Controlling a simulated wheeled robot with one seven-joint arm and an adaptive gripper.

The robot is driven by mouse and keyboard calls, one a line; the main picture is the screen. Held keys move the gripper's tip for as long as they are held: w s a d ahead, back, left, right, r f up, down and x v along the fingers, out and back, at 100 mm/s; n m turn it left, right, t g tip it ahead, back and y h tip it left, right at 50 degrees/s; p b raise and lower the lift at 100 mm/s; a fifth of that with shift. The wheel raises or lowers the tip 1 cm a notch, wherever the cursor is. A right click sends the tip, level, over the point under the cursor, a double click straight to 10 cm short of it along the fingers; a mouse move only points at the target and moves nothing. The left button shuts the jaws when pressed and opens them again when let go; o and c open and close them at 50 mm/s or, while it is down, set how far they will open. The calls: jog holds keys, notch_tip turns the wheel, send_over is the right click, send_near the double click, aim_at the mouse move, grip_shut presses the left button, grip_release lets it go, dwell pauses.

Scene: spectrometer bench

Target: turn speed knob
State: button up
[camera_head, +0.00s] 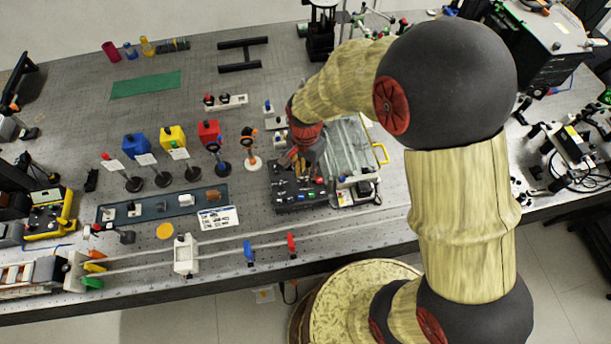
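My gripper (298,160) reaches down over a small black control box (290,206) near the front middle of the bench. The box has several small knobs and a red part on its top. I cannot tell which knob is the speed knob, and the gripper hides part of the box's top. The fingers are small and dark in this view. I cannot tell whether they are open or shut, or whether they touch a knob.
A clear-topped unit with a yellow handle (382,153) stands right of the box. Small posts (222,167), (252,162) stand to its left. Blue (249,252) and red (292,244) clips sit on rails in front. The perforated bench (80,75) has free room at back left.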

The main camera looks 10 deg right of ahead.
aim_at(306, 181)
notch_tip(306, 181, up, 8)
jog(key=shift+r, duration=0.15)
dwell(0.6)
jog(key=s+d+r+n+t+b, duration=0.2)
jog(key=s+d+r+n+b, duration=0.2)
jog(key=s, duration=0.4)
jog(key=s+d+r+n+t+b, duration=0.3)
jog(key=s+d+r+n+b, duration=0.1)
jog(key=s+r, duration=0.3)
jog(key=shift+s+d+n+t, duration=0.3)
jog(key=shift+s+d+n, duration=0.35)
jog(key=shift+s, duration=0.2)
